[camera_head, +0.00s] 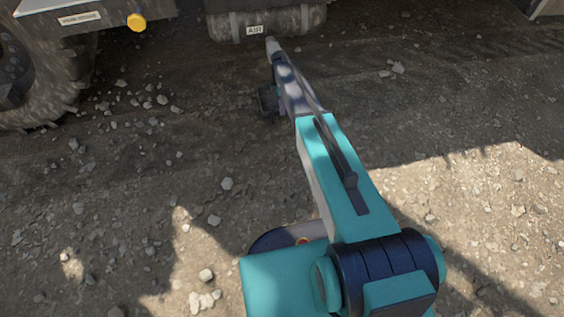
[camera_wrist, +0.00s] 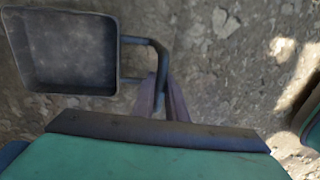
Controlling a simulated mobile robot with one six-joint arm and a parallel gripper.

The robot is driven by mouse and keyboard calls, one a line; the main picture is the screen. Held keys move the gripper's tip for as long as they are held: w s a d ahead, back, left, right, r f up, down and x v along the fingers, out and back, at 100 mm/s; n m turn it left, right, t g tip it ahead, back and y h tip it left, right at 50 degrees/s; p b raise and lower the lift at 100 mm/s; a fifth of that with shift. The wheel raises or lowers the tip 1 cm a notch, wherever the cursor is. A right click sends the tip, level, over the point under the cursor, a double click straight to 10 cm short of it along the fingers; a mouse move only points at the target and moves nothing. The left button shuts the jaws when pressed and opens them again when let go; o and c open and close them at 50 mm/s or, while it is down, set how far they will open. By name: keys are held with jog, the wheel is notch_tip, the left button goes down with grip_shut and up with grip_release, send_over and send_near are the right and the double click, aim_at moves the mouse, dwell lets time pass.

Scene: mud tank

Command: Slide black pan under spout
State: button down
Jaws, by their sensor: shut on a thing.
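A black square pan (camera_wrist: 66,50) with a bent tubular handle (camera_wrist: 158,60) fills the upper left of the wrist view. My gripper (camera_wrist: 164,98) is shut on the handle, with the pan out to the left of the fingers. In the head view the pan (camera_head: 267,101) is a small dark shape beside the end of my arm, below the vehicle's edge. I cannot tell whether it touches the ground.
A large muddy wheel (camera_head: 30,75) stands at the left. A grey cylindrical tank (camera_head: 290,20) with a small label hangs at the top middle, close to my arm's far end. The ground is gravel with scattered stones; open room lies to the right.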

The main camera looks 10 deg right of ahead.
jog(key=shift+w+f+b, duration=0.2)
jog(key=shift+b, duration=0.1)
jog(key=shift+w+d+r+b, duration=0.1)
jog(key=shift+w+b, duration=0.25)
jog(key=shift+b, duration=0.6)
